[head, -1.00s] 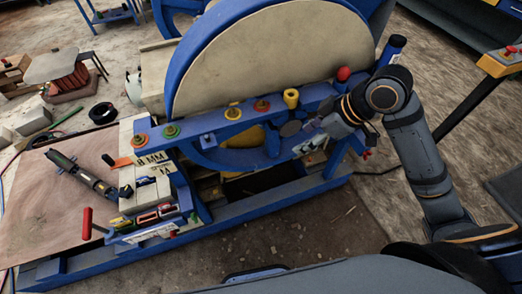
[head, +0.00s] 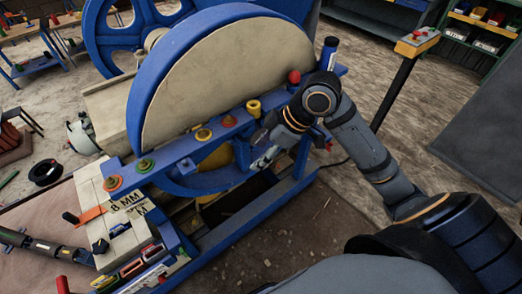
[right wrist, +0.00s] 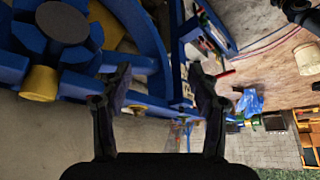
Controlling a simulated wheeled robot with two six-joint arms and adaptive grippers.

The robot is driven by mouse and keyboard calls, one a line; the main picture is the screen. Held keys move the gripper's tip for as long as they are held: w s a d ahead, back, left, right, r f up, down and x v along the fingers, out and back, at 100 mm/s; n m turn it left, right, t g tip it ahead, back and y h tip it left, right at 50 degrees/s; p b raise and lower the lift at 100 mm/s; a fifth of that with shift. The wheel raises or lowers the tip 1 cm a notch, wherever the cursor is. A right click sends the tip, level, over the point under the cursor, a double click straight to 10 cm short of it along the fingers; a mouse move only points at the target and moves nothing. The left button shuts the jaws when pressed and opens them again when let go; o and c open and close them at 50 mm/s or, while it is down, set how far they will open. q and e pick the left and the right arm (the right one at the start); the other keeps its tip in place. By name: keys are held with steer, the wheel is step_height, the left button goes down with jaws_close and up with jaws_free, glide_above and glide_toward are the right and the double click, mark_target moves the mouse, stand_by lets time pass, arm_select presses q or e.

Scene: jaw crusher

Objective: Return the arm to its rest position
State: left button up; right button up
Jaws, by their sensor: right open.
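My right arm comes in from the lower right in the head view, with its elbow bent over the end of the blue beam. My right gripper (head: 264,152) is beside that beam, below the yellow cup-shaped knob (head: 253,107). In the right wrist view its two dark fingers (right wrist: 160,84) stand apart with nothing between them. The jaw crusher (head: 230,85), with a cream half-round face and blue rim, stands behind the beam. I cannot tell whether the gripper touches the beam.
The blue beam (head: 180,152) carries several coloured knobs, including a red ball (head: 294,77) close to my right arm. A blue bottle-like part (head: 329,54) stands behind the elbow. A yellow-topped control post (head: 416,42) stands further right. Floor between them is clear.

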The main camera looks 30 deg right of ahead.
steer(key=shift+d, duration=0.1)
stand_by(0.3)
steer(key=w+d+f+m+t+h, duration=0.1)
steer(key=w+d+f+m, duration=0.35)
steer(key=f, duration=0.45)
steer(key=w+d+f+m+t, duration=0.1)
steer(key=w+d+f+m, duration=0.2)
steer(key=w+f, duration=0.35)
steer(key=s+d+f+m+g+h, duration=0.1)
steer(key=s+d+f+m, duration=0.15)
steer(key=f, duration=0.85)
steer(key=s+d+f+m+h, duration=0.15)
steer(key=s+d+f, duration=0.25)
steer(key=f, duration=0.7)
steer(key=s+d+f+g+h, duration=0.1)
steer(key=s+f+h, duration=0.1)
steer(key=s+f, duration=0.8)
steer(key=s+a+f, duration=0.2)
steer(key=s+f, duration=0.2)
steer(key=s, duration=0.4)
steer(key=s+a+f+g, duration=0.1)
steer(key=s+f, duration=0.4)
steer(key=s, duration=0.4)
steer(key=s+a+f+n+g, duration=0.1)
steer(key=s+f, duration=0.3)
steer(key=s, duration=0.4)
steer(key=shift+s+a+f, duration=0.2)
steer(key=shift+a, duration=0.65)
